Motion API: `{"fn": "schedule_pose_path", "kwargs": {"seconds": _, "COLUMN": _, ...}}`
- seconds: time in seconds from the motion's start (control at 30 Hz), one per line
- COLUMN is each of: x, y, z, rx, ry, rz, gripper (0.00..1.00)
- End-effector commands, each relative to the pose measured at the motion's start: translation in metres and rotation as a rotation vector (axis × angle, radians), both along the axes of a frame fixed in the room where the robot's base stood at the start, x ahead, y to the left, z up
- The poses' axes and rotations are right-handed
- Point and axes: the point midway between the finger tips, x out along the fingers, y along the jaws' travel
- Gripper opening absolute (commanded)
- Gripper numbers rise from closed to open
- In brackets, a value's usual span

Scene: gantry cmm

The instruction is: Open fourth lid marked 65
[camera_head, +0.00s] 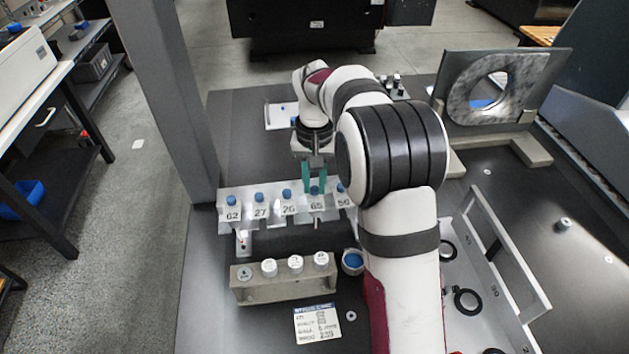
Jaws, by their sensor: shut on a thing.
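A row of small containers with blue lids stands on a pale rack (264,222); their labels read 62, 27, 26, 65 and what looks like 56. The container marked 65 (317,206) is fourth from the left. My gripper (315,187), with green fingers, points down over it and is shut on its blue lid (316,190). The fingers partly cover the lid, and I cannot tell whether it has turned or lifted. The container at the right end (342,199) is partly hidden by my arm.
A grey block (285,289) with several white-capped vials stands in front of the rack. A cup with blue inside (352,261) is beside it. A printed card (317,322) lies nearer. A grey post (172,90) rises at left; a ring plate (497,88) stands at right.

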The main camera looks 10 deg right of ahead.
Motion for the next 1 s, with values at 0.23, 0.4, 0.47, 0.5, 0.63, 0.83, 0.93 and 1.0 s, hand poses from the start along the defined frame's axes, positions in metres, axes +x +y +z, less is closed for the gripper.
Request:
{"fn": "schedule_pose_path", "kwargs": {"seconds": 0.23, "x": 0.0, "y": 0.0, "z": 0.001, "rx": 0.001, "ry": -0.001, "rz": 0.0, "gripper": 0.0}}
{"fn": "schedule_pose_path", "kwargs": {"seconds": 0.4, "x": 0.01, "y": 0.0, "z": 0.0, "rx": 0.0, "ry": -0.002, "rz": 0.0, "gripper": 0.0}}
{"fn": "schedule_pose_path", "kwargs": {"seconds": 0.47, "x": 0.02, "y": 0.0, "z": 0.0, "rx": 0.001, "ry": -0.002, "rz": 0.0, "gripper": 0.0}}
{"fn": "schedule_pose_path", "kwargs": {"seconds": 0.5, "x": 0.027, "y": 0.0, "z": 0.0, "rx": -0.001, "ry": -0.003, "rz": 0.001, "gripper": 0.0}}
{"fn": "schedule_pose_path", "kwargs": {"seconds": 0.63, "x": 0.042, "y": 0.0, "z": 0.0, "rx": 0.0, "ry": -0.002, "rz": 0.0, "gripper": 0.0}}
{"fn": "schedule_pose_path", "kwargs": {"seconds": 0.83, "x": 0.044, "y": 0.0, "z": 0.001, "rx": 0.0, "ry": -0.001, "rz": 0.0, "gripper": 0.0}}
{"fn": "schedule_pose_path", "kwargs": {"seconds": 0.93, "x": 0.044, "y": 0.0, "z": 0.001, "rx": 0.0, "ry": -0.001, "rz": 0.0, "gripper": 0.0}}
{"fn": "schedule_pose_path", "kwargs": {"seconds": 1.0, "x": 0.044, "y": 0.0, "z": 0.001, "rx": 0.0, "ry": -0.001, "rz": 0.0, "gripper": 0.33}}
